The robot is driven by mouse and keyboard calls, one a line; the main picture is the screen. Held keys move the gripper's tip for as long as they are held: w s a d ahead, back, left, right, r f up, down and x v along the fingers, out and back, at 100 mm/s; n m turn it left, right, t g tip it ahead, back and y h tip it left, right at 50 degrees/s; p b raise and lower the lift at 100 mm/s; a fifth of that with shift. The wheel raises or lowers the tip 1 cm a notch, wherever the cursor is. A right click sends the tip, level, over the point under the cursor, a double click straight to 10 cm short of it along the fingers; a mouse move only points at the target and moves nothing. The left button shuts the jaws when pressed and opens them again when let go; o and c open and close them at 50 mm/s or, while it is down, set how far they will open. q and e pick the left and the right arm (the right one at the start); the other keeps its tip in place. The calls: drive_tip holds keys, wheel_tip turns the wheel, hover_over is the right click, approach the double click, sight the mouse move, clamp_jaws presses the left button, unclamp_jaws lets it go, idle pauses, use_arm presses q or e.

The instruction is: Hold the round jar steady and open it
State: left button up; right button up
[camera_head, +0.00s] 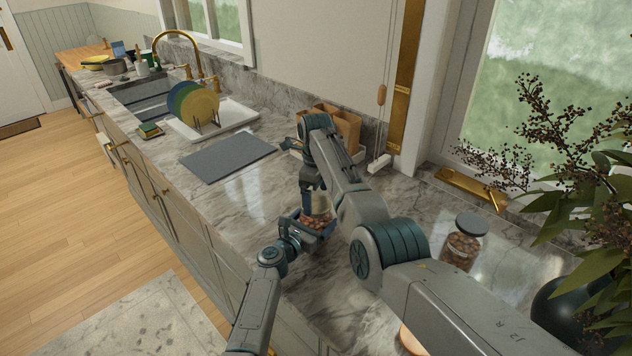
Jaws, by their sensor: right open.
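A round glass jar (319,213) with brown contents stands on the marble counter in the middle of the head view. My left gripper (313,228) reaches in low from the front, with its blue fingers around the lower part of the jar. My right gripper (313,193) points down over the top of the jar, its fingers apart. The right gripper and forearm partly cover the jar's top, so I cannot tell how its lid sits.
A second jar with a dark lid (463,241) stands to the right, beyond my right arm. A plant (590,215) fills the right edge. Brown boxes (338,122) stand behind the jar. A grey mat (228,156) and a dish rack with plates (195,106) lie to the left.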

drive_tip(key=shift+f, duration=1.1)
